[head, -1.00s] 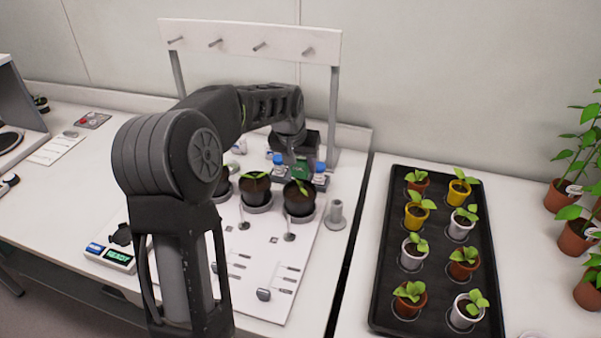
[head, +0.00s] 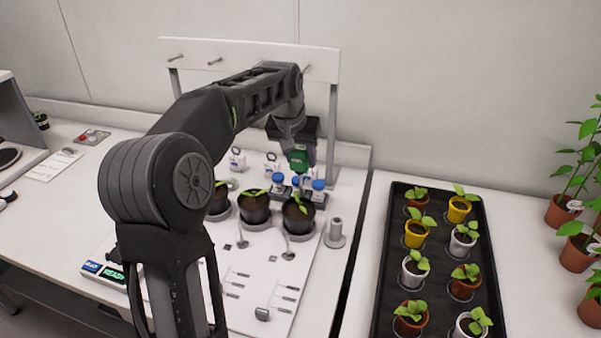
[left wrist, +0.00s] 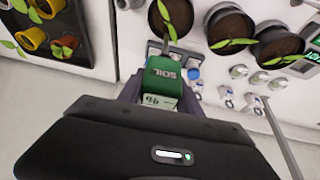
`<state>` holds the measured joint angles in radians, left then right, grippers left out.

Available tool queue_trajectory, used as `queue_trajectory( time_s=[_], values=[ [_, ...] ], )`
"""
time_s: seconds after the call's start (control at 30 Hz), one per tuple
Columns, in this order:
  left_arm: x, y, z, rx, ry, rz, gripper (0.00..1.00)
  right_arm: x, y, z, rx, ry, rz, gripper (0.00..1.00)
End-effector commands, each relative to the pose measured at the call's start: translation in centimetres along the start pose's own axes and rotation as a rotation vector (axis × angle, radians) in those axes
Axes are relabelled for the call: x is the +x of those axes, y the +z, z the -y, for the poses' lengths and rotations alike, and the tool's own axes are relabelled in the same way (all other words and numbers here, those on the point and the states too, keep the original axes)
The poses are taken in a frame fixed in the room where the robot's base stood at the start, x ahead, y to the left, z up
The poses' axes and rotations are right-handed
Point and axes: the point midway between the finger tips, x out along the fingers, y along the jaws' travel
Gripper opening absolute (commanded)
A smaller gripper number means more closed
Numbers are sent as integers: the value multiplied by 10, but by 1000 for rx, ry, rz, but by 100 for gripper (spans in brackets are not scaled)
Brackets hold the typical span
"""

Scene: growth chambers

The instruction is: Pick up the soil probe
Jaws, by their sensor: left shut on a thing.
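The soil probe is green with white lettering that reads SOIL in the left wrist view (left wrist: 165,72). My left gripper (head: 301,150) is shut on it, with a finger on either side of the green body. In the head view the probe (head: 298,161) hangs below the gripper, above the blue-capped bottles behind the potted seedlings. Its lower end is hard to make out. My right gripper is not in view.
Potted seedlings (head: 254,207) stand in a row on the white board, with blue-capped bottles (head: 318,186) behind them. A pegged rack (head: 245,57) rises at the back. A grey cylindrical holder (head: 335,234) stands to the right. A black tray (head: 378,300) of small plants lies further right.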

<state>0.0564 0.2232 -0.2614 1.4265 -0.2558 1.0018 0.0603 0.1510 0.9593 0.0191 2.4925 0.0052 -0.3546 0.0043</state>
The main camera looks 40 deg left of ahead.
Motion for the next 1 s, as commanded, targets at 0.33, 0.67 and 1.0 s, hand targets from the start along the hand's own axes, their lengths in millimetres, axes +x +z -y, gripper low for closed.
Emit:
queue_trajectory(
  time_s=[0.33,0.67,1.0],
  values=[
    [-77,-32,-4,0,0,-3,0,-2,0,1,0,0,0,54],
    [-95,-39,-5,0,0,0,0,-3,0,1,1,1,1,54],
    [-95,-39,-5,0,0,0,0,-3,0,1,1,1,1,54]
  ],
)
